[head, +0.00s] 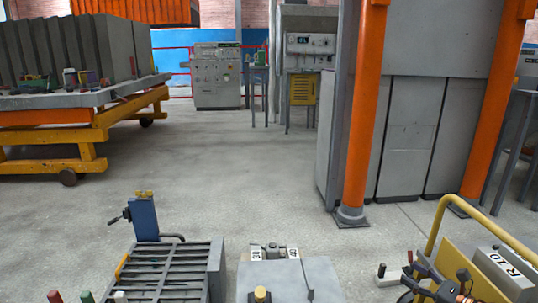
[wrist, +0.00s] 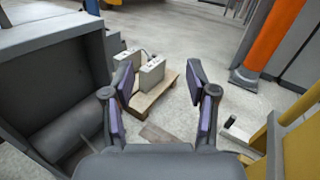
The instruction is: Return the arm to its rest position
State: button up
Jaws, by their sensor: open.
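My gripper (wrist: 160,84) shows in the wrist view with its two dark, purple-padded fingers spread wide apart. It is open, and nothing is between the fingers. Beyond the fingertips, light grey blocks (wrist: 152,73) stand on a low wooden board on the floor, apart from the fingers.
A dark grey bin (wrist: 52,75) is close on the left of the wrist view. A yellow-railed cart (head: 437,222) stands at lower right, and a slatted grey rack (head: 170,270) at lower left. An orange post (head: 365,110) rises behind. The concrete floor (head: 230,165) between is clear.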

jog(key=s+a+r+n+g+y+p, duration=0.2)
jog(key=a+r+n+g+p, duration=0.4)
jog(key=a+r, duration=0.7)
jog(key=s+a+r+n+g+y+p, duration=0.25)
jog(key=a+r+n+g+p, duration=0.4)
jog(key=a+r, duration=0.65)
jog(key=s+a+r+n+g+h+p, duration=0.3)
jog(key=s+a+r+n+p, duration=0.3)
jog(key=s+p, duration=0.25)
jog(key=s+a+r+n+g+h+p, duration=0.2)
jog(key=s+a+r+n+h+p, duration=0.25)
jog(key=s+r+p, duration=0.4)
jog(key=s+d+r+n+h+p, duration=0.2)
jog(key=s+d+r+h+p, duration=0.1)
jog(key=s+d+r+p, duration=0.1)
jog(key=s+d+r+n+h+p, duration=0.3)
jog(key=s+p, duration=0.3)
jog(key=s, duration=0.2)
jog(key=shift+s+d+r, duration=0.3)
jog(key=shift+d+r, duration=0.2)
jog(key=shift+r, duration=0.05)
